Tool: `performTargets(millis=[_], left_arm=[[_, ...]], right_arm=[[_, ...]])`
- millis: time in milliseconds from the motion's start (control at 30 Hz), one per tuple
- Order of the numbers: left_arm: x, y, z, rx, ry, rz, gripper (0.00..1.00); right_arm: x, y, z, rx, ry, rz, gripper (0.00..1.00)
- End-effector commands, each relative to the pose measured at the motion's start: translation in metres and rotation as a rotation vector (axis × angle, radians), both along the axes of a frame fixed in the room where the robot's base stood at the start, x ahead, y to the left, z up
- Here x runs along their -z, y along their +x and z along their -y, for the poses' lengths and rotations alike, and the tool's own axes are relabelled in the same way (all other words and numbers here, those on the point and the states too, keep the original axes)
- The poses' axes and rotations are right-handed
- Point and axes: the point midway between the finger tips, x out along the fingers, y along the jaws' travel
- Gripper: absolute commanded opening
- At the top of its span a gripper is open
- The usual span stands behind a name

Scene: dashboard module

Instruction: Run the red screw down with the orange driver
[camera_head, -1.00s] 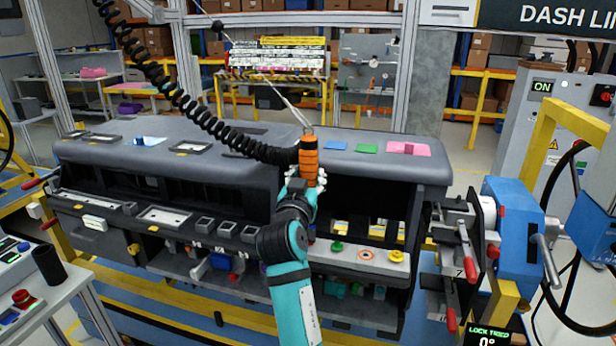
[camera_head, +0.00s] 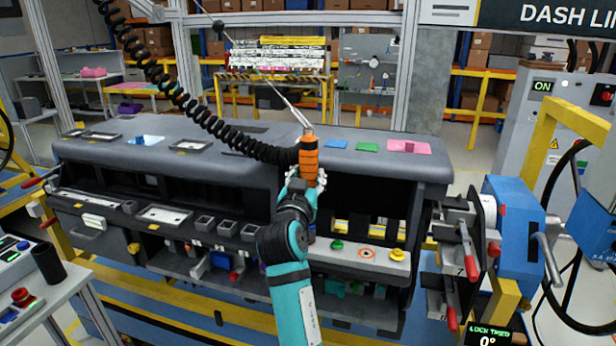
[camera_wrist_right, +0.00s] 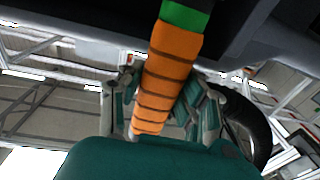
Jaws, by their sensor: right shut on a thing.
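The orange driver (camera_head: 308,162) stands upright in front of the dashboard module (camera_head: 110,150), with a thin cable rising from its top. My right gripper (camera_head: 305,180) is shut around its lower grip. In the right wrist view, the ribbed orange driver (camera_wrist_right: 165,75) runs between the fingers of my right gripper (camera_wrist_right: 163,105), and a green collar shows at its upper end. The lower end of the driver is hidden in the head view. I cannot make out a red screw for certain; a red-orange ring (camera_head: 366,254) shows on the light ledge. My left gripper is not in view.
Green (camera_head: 337,244) and yellow (camera_head: 397,255) knobs sit on the ledge right of my arm. A black coiled hose (camera_head: 190,108) hangs across the upper left. Red-handled clamps (camera_head: 466,255) and a blue housing (camera_head: 515,235) stand at the right end.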

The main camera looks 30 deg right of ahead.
Motion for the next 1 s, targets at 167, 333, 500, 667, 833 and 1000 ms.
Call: performTargets(millis=[167, 333, 500, 667, 833, 1000], left_arm=[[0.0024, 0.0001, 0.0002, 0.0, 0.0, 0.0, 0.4], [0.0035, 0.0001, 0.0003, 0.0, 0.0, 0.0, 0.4], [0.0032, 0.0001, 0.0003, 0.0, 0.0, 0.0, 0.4], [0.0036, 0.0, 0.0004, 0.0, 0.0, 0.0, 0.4], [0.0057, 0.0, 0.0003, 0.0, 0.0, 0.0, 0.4], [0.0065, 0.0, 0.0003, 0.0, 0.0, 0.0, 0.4]], right_arm=[[0.0026, -0.0005, 0.001, 0.003, 0.003, -0.001, 0.0], [0.0027, -0.0006, 0.001, 0.003, 0.002, -0.001, 0.0], [0.002, -0.0006, 0.0011, 0.003, 0.001, -0.001, 0.0], [0.002, -0.0006, 0.0011, 0.003, 0.001, 0.001, 0.0], [0.0029, -0.0007, 0.0011, 0.003, 0.001, 0.001, 0.0], [0.0031, -0.0008, 0.0013, 0.003, 0.001, 0.001, 0.0]])
